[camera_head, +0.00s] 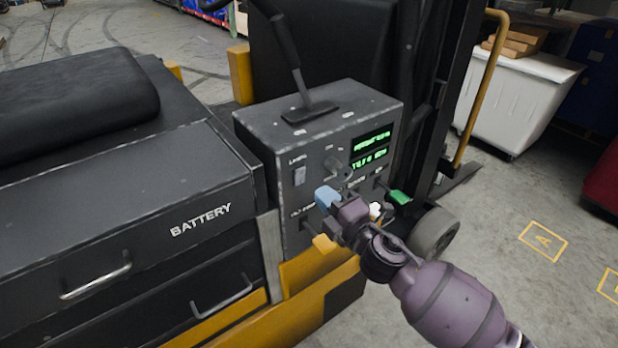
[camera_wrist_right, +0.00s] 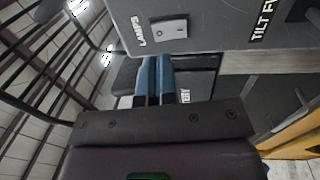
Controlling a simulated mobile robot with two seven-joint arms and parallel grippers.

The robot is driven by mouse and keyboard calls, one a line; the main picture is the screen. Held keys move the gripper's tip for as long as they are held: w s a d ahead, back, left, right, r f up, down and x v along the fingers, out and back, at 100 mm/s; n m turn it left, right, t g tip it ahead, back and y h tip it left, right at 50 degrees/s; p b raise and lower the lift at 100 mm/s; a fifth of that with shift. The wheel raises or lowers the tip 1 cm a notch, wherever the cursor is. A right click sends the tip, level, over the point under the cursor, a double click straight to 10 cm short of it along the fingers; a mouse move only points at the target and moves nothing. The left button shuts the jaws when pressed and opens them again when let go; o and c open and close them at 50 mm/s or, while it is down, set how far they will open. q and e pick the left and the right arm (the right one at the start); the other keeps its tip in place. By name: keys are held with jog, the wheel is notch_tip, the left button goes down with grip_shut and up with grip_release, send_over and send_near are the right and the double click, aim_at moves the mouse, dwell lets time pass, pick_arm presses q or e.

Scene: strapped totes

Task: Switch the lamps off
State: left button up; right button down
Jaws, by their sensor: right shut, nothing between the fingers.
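The lamps switch (camera_head: 299,176) is a small pale rocker on the left of the grey console's front, under the label LAMPS. In the right wrist view the rocker (camera_wrist_right: 169,28) shows at the top, with its label beside it. My right gripper (camera_head: 326,196) is shut and empty, its blue fingertips in front of the console, below and right of the switch. In the right wrist view its fingers (camera_wrist_right: 152,78) are together, apart from the rocker in the picture. I cannot tell which way the rocker is tipped. My left gripper is not in view.
The console (camera_head: 345,120) carries a black lever (camera_head: 290,60), a green display (camera_head: 370,148) and a knob (camera_head: 335,165). Orange (camera_head: 324,243), white (camera_head: 376,210) and green (camera_head: 400,197) handles sit close to my right gripper. A battery box (camera_head: 110,225) stands left.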

aim_at(303, 172)
jog(key=x, duration=0.6)
jog(key=shift+w+r, duration=0.1)
dwell(0.4)
